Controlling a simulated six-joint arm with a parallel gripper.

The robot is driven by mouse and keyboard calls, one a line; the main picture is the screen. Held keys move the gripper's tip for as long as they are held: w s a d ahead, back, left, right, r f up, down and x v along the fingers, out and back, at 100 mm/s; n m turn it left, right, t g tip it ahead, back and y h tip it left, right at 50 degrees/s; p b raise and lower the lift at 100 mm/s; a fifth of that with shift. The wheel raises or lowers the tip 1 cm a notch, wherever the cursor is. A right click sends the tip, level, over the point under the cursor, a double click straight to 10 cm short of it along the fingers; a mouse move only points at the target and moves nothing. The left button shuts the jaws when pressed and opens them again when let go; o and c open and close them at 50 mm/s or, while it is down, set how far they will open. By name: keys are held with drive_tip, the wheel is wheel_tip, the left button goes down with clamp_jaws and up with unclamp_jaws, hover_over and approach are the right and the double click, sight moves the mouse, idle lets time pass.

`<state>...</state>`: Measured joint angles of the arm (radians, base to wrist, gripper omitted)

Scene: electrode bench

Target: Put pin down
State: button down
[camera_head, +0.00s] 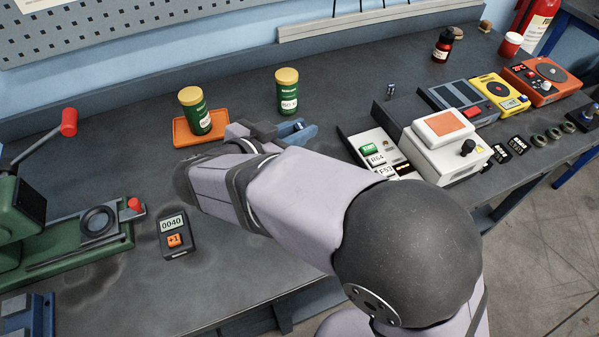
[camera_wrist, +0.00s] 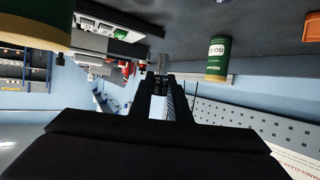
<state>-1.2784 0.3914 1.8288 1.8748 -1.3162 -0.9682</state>
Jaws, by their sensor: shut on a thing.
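My gripper (camera_wrist: 163,85) is shut on a small grey metal pin (camera_wrist: 163,63), whose end shows just beyond the fingertips in the wrist view. In the head view my gripper (camera_head: 270,131) is low over the bench, in front of the two green jars, and the pin is hard to make out there. A blue piece (camera_head: 299,137) shows at the gripper's right side. I cannot tell whether the pin touches it or the bench.
One green jar (camera_head: 197,112) stands on an orange tray (camera_head: 183,136); another green jar (camera_head: 287,92) stands on bare bench. A white device (camera_head: 445,150) is to the right. A counter (camera_head: 175,232) and green press (camera_head: 75,245) are left. Bench behind the jars is clear.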

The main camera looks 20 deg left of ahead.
drive_tip(key=shift+f, duration=5)
drive_tip(key=shift+f, duration=0.15)
drive_tip(key=c, duration=1.7)
unclamp_jaws()
drive_tip(key=shift+o, duration=0.2)
drive_tip(key=shift+s+a+r, duration=0.1)
drive_tip(key=shift+s+r, duration=0.05)
drive_tip(key=shift+r, duration=0.05)
drive_tip(key=v, duration=1.1)
drive_tip(key=shift+s+a+r+b, duration=0.1)
drive_tip(key=shift+s+b, duration=0.2)
drive_tip(key=shift+b, duration=0.1)
